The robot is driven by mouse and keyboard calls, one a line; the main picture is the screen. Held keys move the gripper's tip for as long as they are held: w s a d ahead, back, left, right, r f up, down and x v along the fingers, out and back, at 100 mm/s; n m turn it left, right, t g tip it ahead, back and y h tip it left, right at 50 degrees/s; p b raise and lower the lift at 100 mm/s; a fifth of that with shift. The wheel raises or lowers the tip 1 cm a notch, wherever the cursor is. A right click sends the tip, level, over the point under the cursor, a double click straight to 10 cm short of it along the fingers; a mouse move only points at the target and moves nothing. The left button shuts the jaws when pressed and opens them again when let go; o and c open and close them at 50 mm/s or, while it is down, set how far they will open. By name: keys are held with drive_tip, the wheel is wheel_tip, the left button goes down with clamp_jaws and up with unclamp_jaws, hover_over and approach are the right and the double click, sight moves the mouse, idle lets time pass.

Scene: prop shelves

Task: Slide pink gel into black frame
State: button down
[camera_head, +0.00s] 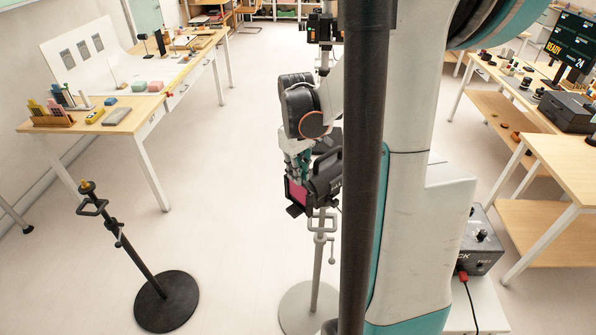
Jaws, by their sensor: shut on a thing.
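The pink gel (297,193) shows as a small upright pink patch at the front of a black lamp (325,178) in the head view. Dark edges of the black frame (295,210) show around and below the pink. My gripper (298,168) points down from above, with its teal fingers at the gel's upper edge. It is shut on the gel. The fingertips are small and partly hidden, so I cannot tell how deep the gel sits in the frame.
The lamp stands on a clamp stand with a round grey base (308,308). Another stand with a black base (166,301) is at the left. A dark vertical pole (362,170) blocks part of the view. Tables stand at both sides, with open floor between.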

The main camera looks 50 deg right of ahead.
drive_tip(key=shift+f+b, duration=0.65)
drive_tip(key=shift+f, duration=0.1)
idle(1.2)
drive_tip(key=c, duration=1.5)
unclamp_jaws()
drive_tip(key=shift+c, duration=0.2)
wheel_tip(320, 180, up, 12)
drive_tip(key=shift+a, duration=0.25)
